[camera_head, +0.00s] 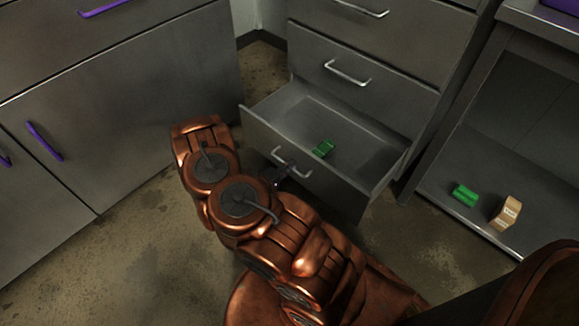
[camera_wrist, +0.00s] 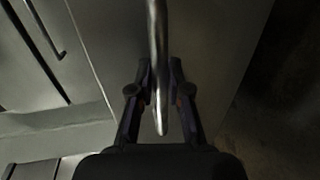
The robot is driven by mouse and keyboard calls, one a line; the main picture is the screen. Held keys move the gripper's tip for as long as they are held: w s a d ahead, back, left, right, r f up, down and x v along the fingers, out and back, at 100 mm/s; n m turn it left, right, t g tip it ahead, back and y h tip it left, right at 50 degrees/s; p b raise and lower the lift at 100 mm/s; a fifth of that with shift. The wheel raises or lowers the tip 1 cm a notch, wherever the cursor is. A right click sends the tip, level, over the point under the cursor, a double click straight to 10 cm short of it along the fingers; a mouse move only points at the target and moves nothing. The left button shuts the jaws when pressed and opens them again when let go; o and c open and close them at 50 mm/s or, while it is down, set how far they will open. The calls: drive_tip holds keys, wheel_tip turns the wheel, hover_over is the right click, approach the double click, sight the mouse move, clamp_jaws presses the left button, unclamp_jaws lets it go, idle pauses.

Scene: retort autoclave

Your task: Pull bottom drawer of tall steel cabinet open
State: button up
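The tall steel cabinet (camera_head: 345,45) stands at the upper middle of the head view. Its bottom drawer (camera_head: 335,192) is pulled out part way, and its inside shows. In the head view my copper arm hides part of the drawer front and most of the gripper.
Closed drawers with silver handles (camera_head: 347,74) are above. A grey cabinet with purple handles (camera_head: 44,141) stands left, close to my arm. An open shelf unit (camera_head: 470,215) on the right holds a green block (camera_head: 465,195) and a tan box (camera_head: 505,213). Bare floor (camera_head: 110,255) lies at lower left.

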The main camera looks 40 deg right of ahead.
drive_tip(key=o, duration=0.3)
drive_tip(key=v, duration=1.2)
idle(0.7)
